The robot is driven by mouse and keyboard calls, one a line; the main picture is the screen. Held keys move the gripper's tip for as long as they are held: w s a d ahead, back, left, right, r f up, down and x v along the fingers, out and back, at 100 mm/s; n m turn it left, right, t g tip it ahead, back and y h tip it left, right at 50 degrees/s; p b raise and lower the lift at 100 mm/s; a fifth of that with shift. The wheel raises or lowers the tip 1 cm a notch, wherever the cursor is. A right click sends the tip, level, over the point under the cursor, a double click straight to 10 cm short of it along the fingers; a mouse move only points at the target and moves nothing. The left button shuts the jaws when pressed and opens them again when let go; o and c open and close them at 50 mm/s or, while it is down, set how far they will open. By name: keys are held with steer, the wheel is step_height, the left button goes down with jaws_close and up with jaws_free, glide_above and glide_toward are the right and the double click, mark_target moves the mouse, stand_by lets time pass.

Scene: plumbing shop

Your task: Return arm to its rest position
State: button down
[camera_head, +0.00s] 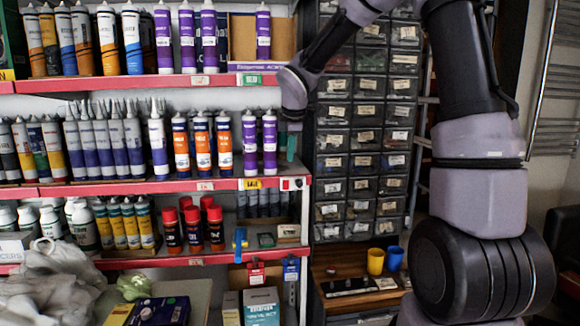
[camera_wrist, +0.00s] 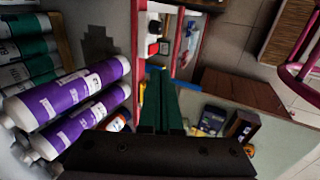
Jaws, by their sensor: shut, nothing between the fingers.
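My arm reaches from the right side of the head view toward the shelves on the left, with its wrist bent down. My gripper (camera_head: 287,147) hangs beside the right end of the middle shelf, close to two purple tubes (camera_head: 260,142). In the wrist view my gripper's green fingers (camera_wrist: 160,84) are together with nothing between them. There the purple tubes (camera_wrist: 75,100) lie left of the fingers, with a visible gap. The wrist hides part of the shelf's right end in the head view.
Red-edged shelves (camera_head: 170,187) hold rows of tubes, bottles and red-capped cans (camera_head: 192,228). A drawer cabinet (camera_head: 365,120) stands right of the shelves. Yellow (camera_head: 375,261) and blue (camera_head: 394,258) cups stand on a wooden surface (camera_head: 330,262) below it. A metal rail rack (camera_head: 553,80) is at far right.

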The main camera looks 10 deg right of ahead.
steer(key=shift+s+r, duration=0.15)
steer(key=shift+r, duration=0.65)
steer(key=s+d+r+m, duration=0.3)
steer(key=s+m, duration=0.4)
steer(key=s, duration=0.2)
steer(key=s+d+r+m+t+y, duration=0.1)
steer(key=s+d+r+m, duration=0.2)
steer(key=s+m, duration=0.4)
steer(key=s+d+r+m+t+y, duration=0.1)
steer(key=s+d+r+m, duration=0.2)
steer(key=s+m, duration=0.5)
steer(key=s+d, duration=0.1)
steer(key=s, duration=0.4)
steer(key=shift+d+r, duration=0.15)
steer(key=shift+d, duration=0.25)
